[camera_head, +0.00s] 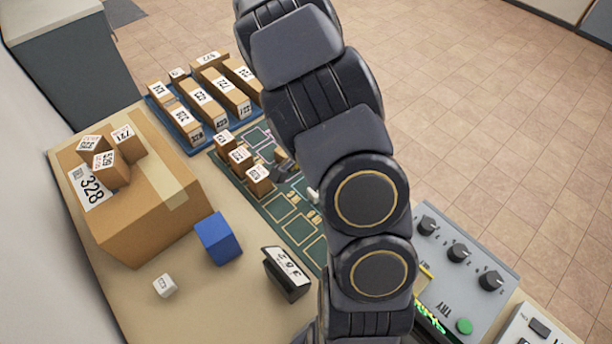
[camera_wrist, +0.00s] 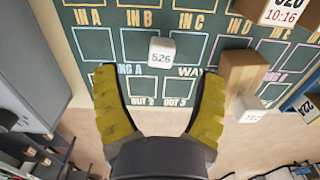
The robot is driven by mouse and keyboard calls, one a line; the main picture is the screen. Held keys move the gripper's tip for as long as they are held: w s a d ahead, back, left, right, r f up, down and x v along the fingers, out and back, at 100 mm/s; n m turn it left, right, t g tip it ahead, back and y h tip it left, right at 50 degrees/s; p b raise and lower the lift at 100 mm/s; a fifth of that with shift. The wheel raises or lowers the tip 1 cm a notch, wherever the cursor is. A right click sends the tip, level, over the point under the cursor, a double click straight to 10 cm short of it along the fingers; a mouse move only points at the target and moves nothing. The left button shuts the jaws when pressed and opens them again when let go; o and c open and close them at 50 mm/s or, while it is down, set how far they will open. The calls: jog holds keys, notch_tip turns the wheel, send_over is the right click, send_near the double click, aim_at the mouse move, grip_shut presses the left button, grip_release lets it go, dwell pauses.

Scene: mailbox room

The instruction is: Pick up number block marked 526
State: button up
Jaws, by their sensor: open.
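The small white number block marked 526 (camera_wrist: 161,52) sits on the green printed mat (camera_wrist: 90,45) in the wrist view. It lies just beyond the fingertips and roughly centred between them. My gripper (camera_wrist: 160,76) is open, with its two yellow fingers spread and nothing between them. In the head view my arm covers much of the mat (camera_head: 283,208). I cannot tell there whether a small white patch (camera_head: 312,193) at the arm's edge is this block.
A brown box (camera_wrist: 243,74) and another white block (camera_wrist: 250,109) are right of my gripper. The head view shows a large carton (camera_head: 150,215), a blue cube (camera_head: 218,239), a white block (camera_head: 165,285), a dark number display (camera_head: 287,272), and a knobbed panel (camera_head: 455,265).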

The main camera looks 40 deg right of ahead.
jog(key=shift+s+d+f+m, duration=0.25)
jog(key=shift+d+f+m, duration=0.25)
jog(key=shift+f, duration=0.35)
notch_tip(320, 180, down, 2)
jog(key=shift+f, duration=0.1)
jog(key=shift+w+d+f, duration=0.15)
jog(key=shift+w+f, duration=0.05)
jog(key=shift+f, duration=1.1)
jog(key=shift+w+d+f, duration=0.1)
jog(key=shift+w+f, duration=0.1)
jog(key=shift+f, duration=1.1)
jog(key=c, duration=1.1)
